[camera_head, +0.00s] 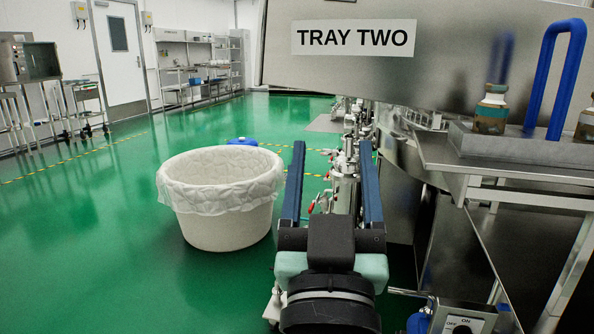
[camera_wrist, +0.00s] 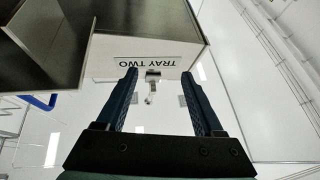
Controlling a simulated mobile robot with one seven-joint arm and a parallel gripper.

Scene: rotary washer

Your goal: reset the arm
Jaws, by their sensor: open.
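My gripper (camera_head: 333,150) is at the lower middle of the head view, its two blue fingers spread apart with nothing between them. In the wrist view my gripper (camera_wrist: 162,88) also shows open and empty. Beyond the fingertips there, the panel labelled TRAY TWO (camera_wrist: 152,62) appears upside down, apart from the fingers. In the head view the steel panel with the TRAY TWO label (camera_head: 354,38) stands above and behind my gripper.
A white lined bin (camera_head: 225,228) stands on the green floor left of my gripper. A steel shelf (camera_head: 470,170) at right bears a grey tray (camera_head: 520,147) with a blue handle (camera_head: 541,85) and small vessels (camera_head: 491,112). A switch box (camera_head: 462,318) is at lower right. The left floor is largely open.

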